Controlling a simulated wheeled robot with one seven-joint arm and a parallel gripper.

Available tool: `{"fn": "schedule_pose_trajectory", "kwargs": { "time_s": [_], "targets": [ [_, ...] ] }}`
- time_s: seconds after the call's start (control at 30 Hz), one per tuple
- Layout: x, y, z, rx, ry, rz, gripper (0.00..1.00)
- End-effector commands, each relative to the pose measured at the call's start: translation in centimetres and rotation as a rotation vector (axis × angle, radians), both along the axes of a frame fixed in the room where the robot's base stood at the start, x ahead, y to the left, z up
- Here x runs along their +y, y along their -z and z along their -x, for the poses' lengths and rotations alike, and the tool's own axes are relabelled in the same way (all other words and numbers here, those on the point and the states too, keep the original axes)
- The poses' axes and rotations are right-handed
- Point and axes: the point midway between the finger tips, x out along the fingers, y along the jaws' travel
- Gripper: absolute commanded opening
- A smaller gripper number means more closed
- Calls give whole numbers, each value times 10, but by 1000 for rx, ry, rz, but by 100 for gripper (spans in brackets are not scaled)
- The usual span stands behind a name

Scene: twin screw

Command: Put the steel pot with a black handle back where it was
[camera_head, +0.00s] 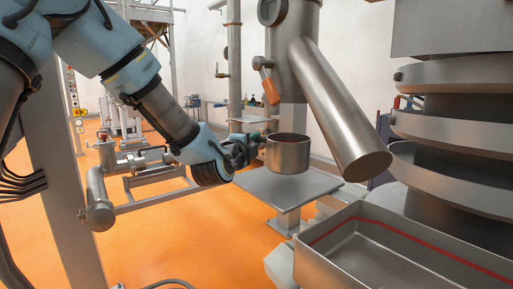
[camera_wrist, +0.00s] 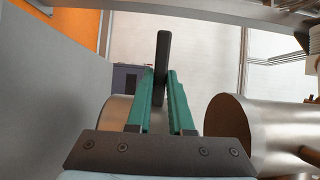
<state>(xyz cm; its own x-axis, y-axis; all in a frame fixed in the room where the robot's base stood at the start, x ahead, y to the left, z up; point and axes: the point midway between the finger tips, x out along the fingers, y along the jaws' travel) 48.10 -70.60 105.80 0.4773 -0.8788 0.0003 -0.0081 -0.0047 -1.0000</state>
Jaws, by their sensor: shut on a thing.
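The steel pot (camera_head: 288,157) is an open cylinder, upright in the head view, over a flat grey metal plate (camera_head: 310,186). I cannot tell whether its base touches the plate. My gripper (camera_head: 256,147) is at the pot's left side. In the wrist view my gripper's green fingers (camera_wrist: 161,98) are shut on the black handle (camera_wrist: 163,55), which sticks out beyond their tips. Part of the pot's steel wall (camera_wrist: 114,112) shows behind the left finger there; the rest is hidden.
A slanted steel pipe (camera_head: 335,110) ends right of the pot; its round mouth (camera_wrist: 228,120) is close to the right of my fingers in the wrist view. A rectangular steel tray (camera_head: 385,255) with a red line stands at front right.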

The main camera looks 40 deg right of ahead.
Motion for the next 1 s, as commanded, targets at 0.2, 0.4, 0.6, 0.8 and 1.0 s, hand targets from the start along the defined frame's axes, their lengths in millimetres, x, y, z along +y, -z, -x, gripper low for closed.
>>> {"fn": "schedule_pose_trajectory", "kwargs": {
  "time_s": [0.2, 0.4, 0.6, 0.8, 1.0],
  "targets": [
    [-13, 5, -8, 4, -1, -1, 0],
    [-12, 30, -7, 3, -1, -1, 0],
    [-12, 35, -7, 0, -1, 2, 0],
    [-12, 36, -7, -1, 0, 2, 0],
    [-12, 38, -7, -1, -1, 0, 27]
  ]
}}
